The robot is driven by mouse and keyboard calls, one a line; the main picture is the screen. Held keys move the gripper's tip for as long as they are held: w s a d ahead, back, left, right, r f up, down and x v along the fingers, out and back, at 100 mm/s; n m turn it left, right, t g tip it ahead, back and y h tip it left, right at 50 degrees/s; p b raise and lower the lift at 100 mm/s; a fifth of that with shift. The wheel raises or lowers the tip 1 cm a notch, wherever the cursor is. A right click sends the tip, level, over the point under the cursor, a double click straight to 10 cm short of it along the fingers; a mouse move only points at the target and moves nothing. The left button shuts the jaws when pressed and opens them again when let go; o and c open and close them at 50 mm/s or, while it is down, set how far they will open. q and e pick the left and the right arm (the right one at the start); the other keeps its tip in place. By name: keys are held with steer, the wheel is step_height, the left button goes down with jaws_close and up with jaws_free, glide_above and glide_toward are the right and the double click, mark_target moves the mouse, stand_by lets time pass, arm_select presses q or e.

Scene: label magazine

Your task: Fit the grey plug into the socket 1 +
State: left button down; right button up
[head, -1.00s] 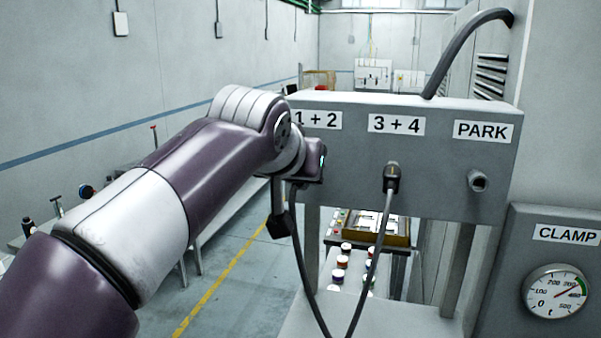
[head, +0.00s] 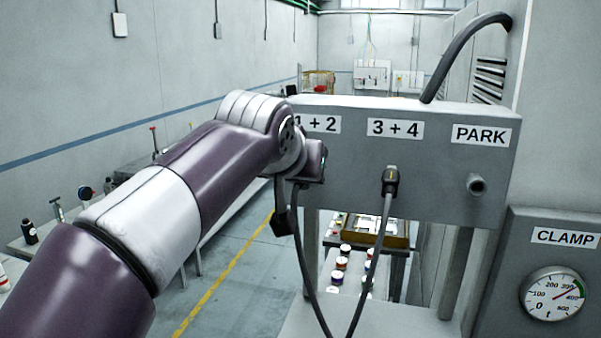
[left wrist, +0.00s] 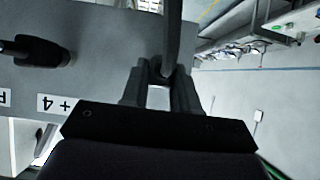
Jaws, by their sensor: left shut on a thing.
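My left gripper (head: 312,165) is at the panel, in front of the left part of the "1 + 2" label (head: 320,124). In the left wrist view its fingers (left wrist: 163,72) are shut on the grey plug (left wrist: 167,66), of which only a little shows between them. A cable (left wrist: 173,30) runs from the plug; in the head view the cable (head: 304,255) hangs below the gripper. The socket under "1 + 2" is hidden behind my arm and hand, so I cannot tell whether the plug touches it. My right gripper is not in view.
A dark plug (head: 390,182) sits under the "3 + 4" label (head: 396,128), its cable hanging down. The PARK fitting (head: 476,185) holds no plug. The clamp gauge (head: 553,294) is at lower right. Small pots (head: 341,263) stand behind the panel.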

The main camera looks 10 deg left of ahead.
arm_select(q)
steer(key=shift+w, duration=0.4)
steer(key=c, duration=0.8)
jaws_free()
steer(key=shift+c, duration=0.2)
steer(key=shift+o, duration=0.3)
steer(key=shift+w, duration=0.2)
